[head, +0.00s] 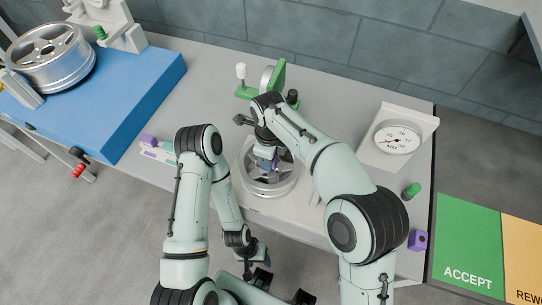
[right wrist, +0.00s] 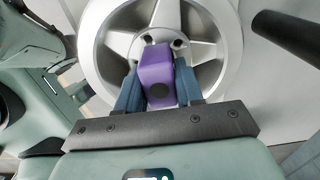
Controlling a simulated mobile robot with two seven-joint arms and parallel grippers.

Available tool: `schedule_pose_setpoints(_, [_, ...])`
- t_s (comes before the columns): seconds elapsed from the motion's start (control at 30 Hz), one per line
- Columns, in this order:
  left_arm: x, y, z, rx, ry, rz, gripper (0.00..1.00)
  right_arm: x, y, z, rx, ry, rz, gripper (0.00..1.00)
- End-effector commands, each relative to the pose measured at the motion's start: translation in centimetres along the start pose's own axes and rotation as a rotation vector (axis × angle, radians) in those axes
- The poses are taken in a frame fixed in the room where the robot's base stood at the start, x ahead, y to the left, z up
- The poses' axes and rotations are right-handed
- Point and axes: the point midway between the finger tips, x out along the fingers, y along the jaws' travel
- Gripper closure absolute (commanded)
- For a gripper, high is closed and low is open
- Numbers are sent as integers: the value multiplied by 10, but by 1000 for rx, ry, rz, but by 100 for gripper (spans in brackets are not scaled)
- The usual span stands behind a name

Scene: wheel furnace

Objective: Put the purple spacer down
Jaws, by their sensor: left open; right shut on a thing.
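My right gripper (right wrist: 158,92) is shut on the purple spacer (right wrist: 157,72), which sits between its two blue fingers. In the right wrist view the spacer is over the hub of a silver spoked wheel (right wrist: 103,50); I cannot tell whether it touches the hub. In the head view my right gripper (head: 268,160) points down over this wheel (head: 262,190), and its hand mostly hides the spacer. My left gripper (head: 258,254) is open, low in front of the table, away from the wheel.
A dial gauge (head: 397,138) stands at the right of the grey table (head: 205,68). A green cylinder (head: 411,190) and a purple block (head: 418,240) are near the right edge. A green fixture (head: 275,78) stands behind the wheel. A blue platform (head: 120,105) bears another wheel (head: 50,58).

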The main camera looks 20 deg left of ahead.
Motion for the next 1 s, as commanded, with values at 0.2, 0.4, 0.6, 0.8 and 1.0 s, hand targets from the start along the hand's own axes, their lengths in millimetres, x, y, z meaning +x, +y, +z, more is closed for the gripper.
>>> schedule_pose_setpoints(0.2, [4, -2, 1, -1, -2, -1, 43, 8, 0, 0, 0, 0, 1, 97])
schedule_pose_setpoints(0.4, [5, -2, 2, -1, -3, -1, 43, 10, 0, -1, 1, 1, 1, 38])
schedule_pose_setpoints(0.6, [5, -2, 2, -1, -3, -1, 43, 10, 0, -1, 1, 1, 1, 38])
schedule_pose_setpoints(0.8, [0, 0, 0, 0, 0, 0, 43, 1, -1, -1, 1, 0, 0, 38])
schedule_pose_setpoints(1.0, [-15, 8, -6, 4, 10, 4, 43, -19, -10, -12, 2, 2, -1, 38])
